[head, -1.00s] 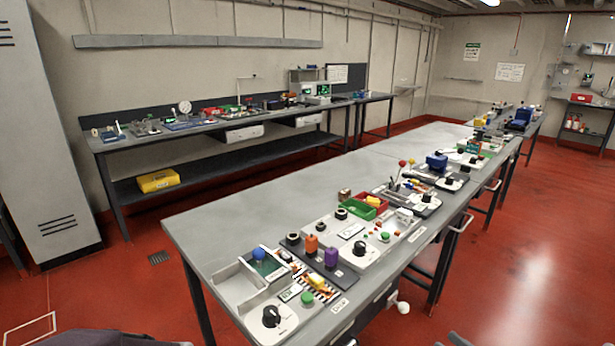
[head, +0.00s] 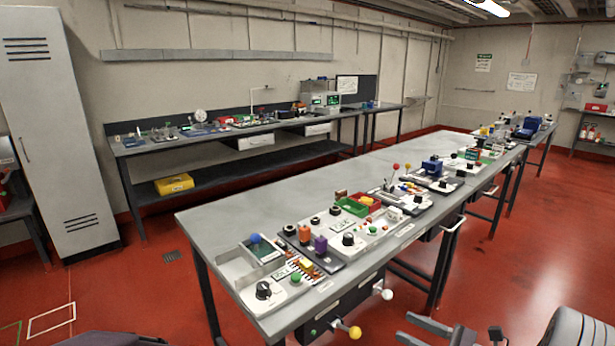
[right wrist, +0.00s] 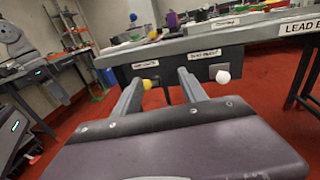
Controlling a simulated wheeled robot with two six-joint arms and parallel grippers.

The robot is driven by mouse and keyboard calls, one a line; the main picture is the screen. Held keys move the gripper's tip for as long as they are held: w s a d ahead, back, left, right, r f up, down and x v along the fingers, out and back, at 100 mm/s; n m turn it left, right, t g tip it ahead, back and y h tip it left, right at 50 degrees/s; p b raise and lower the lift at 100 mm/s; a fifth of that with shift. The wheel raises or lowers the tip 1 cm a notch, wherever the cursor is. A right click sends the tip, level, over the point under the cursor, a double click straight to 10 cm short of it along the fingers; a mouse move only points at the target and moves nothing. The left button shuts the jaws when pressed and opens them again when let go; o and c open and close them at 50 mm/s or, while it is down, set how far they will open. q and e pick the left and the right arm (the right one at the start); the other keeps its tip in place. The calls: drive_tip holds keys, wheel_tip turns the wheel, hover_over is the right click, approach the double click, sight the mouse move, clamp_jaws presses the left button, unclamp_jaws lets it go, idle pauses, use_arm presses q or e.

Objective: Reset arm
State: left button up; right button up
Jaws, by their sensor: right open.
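My right gripper (head: 404,326) is at the bottom right of the head view, out over the red floor beside the long bench (head: 225,222). In the right wrist view its two fingers (right wrist: 161,78) are apart with nothing between them. They point toward the bench's side panel, which has a yellow knob (right wrist: 147,84) and a white knob (right wrist: 222,77). I cannot tell how far the fingertips are from it. A dark rounded part of mine shows at the bottom left of the head view; no left fingers are in sight.
Several dials, blocks and trays line the bench's near side, including a green tray (head: 352,206). A bench along the wall (head: 210,147) has a yellow box (head: 174,184) on its lower shelf. A grey locker (head: 65,130) stands left. Red floor (head: 520,240) is clear at right.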

drive_tip(key=s+a+r+n+g, duration=0.1)
drive_tip(key=s+a+n+g, duration=0.25)
drive_tip(key=a, duration=0.45)
drive_tip(key=s+a+r+n+g, duration=0.1)
drive_tip(key=s+a+n+g, duration=0.3)
drive_tip(key=a, duration=0.3)
drive_tip(key=s+a+f+n+g+h, duration=0.1)
drive_tip(key=s+f+n+g+h, duration=0.1)
drive_tip(key=s+n+g+h, duration=0.25)
drive_tip(key=s+a+f+n+g+h, duration=0.25)
drive_tip(key=s+n, duration=0.25)
drive_tip(key=s, duration=0.3)
drive_tip(key=w+d+f+n+t+h, duration=0.1)
drive_tip(key=d+f+n+t+h, duration=0.1)
drive_tip(key=d+n+h, duration=0.3)
drive_tip(key=w+d+f+n+t+h, duration=0.2)
drive_tip(key=d+f+n+t, duration=0.15)
drive_tip(key=d, duration=0.35)
wheel_tip(320, 180, up, 15)
drive_tip(key=p, duration=1.4)
drive_tip(key=shift+a+g, duration=0.3)
